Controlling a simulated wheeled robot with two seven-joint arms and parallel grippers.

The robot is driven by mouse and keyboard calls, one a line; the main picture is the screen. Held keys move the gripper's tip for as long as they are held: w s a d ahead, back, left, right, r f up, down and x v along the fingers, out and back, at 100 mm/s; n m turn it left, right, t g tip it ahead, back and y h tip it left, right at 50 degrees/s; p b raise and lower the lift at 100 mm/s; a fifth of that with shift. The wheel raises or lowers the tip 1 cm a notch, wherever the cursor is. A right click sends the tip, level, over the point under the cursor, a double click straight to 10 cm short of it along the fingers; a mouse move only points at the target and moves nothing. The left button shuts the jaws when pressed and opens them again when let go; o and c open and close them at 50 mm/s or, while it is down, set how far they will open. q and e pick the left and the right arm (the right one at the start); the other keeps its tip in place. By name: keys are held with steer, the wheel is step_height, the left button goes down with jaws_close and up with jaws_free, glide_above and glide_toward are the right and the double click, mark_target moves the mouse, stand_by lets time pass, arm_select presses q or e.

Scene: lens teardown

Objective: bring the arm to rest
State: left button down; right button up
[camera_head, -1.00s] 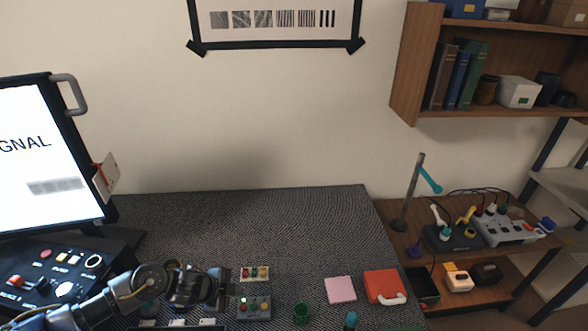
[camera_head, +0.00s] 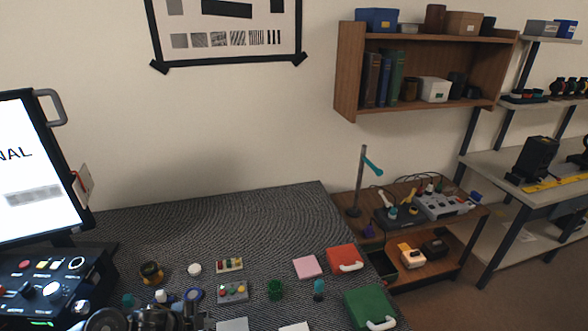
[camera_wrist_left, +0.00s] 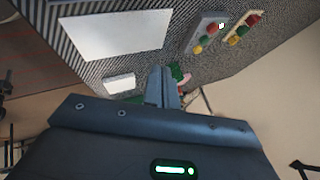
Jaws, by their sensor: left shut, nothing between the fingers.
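My left gripper (camera_head: 196,317) is at the bottom edge of the head view, dark and partly cut off, over the front of the dark woven mat (camera_head: 135,229). In the left wrist view its two fingers (camera_wrist_left: 162,86) are pressed together with nothing between them. My left arm's dark joint shows beside it at the bottom. My right gripper is in neither view.
The mat's back is clear.

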arm_select(q)
steer(key=s+d+r+n+t+y, duration=0.2)
steer(key=s+d+n, duration=0.4)
steer(key=s, duration=0.2)
steer(key=s+a+n+g+y, duration=0.1)
steer(key=s+a+n+g, duration=0.2)
steer(key=s, duration=0.6)
steer(key=s+a+n+g+y, duration=0.1)
steer(key=s+a+n+g, duration=0.1)
steer(key=s+a+n, duration=0.35)
steer(key=s+d+f+b, duration=0.1)
steer(key=s+f+b, duration=0.1)
steer(key=f, duration=1.3)
steer(key=s+d+f+b, duration=0.1)
steer(key=s+f, duration=0.1)
steer(key=f, duration=1.3)
steer(key=s+a+f+g+b, duration=0.2)
steer(key=s+a+f, duration=0.1)
steer(key=s+f, duration=1.3)
steer(key=shift+f+y, duration=0.3)
steer(key=shift+f, duration=0.05)
